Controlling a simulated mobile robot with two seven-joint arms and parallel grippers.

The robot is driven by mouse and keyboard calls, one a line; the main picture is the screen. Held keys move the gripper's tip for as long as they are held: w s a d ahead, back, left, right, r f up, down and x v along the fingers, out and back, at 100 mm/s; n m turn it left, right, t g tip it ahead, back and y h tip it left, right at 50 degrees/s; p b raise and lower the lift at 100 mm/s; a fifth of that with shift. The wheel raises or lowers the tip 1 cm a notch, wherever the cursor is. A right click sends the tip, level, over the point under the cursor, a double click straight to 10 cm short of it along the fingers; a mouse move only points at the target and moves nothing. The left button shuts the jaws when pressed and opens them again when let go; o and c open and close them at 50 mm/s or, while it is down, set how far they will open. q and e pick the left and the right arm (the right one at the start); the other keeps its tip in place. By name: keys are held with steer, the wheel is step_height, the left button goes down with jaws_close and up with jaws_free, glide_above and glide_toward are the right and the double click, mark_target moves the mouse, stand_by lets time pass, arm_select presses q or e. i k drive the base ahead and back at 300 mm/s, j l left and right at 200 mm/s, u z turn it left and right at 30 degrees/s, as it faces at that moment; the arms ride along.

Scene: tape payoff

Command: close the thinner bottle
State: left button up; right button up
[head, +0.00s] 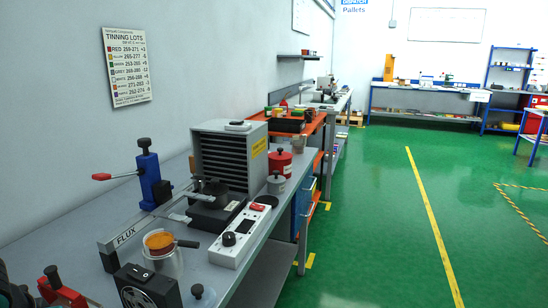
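I cannot single out a thinner bottle for certain. Two lidded containers stand at the right edge of the near bench: a red can with a dark knob (280,163) and, in front of it, a grey can with a dark knob (276,185). Both look upright with their tops on; their labels are too small to read. A clear jar with orange contents (160,243) stands near the front, by the FLUX strip (126,236). Neither of my grippers can be made out in the head view.
Green floor (380,220) is clear to the right.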

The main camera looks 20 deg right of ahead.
mark_target(285, 145)
steer(key=l, duration=0.35)
steer(key=k+l, duration=0.15)
steer(key=l, duration=0.2)
steer(key=i+l, duration=0.15)
steer(key=l, duration=0.25)
steer(key=i+l, duration=0.1)
steer(key=l, duration=0.25)
steer(key=i+l, duration=0.35)
steer(key=i+l+u, duration=0.1)
steer(key=i+l, duration=0.25)
steer(key=l, duration=0.2)
steer(key=i+l, duration=0.35)
steer(key=l, duration=0.15)
steer(key=i+l+u, duration=0.1)
steer(key=i+l, duration=0.4)
steer(key=i, duration=0.15)
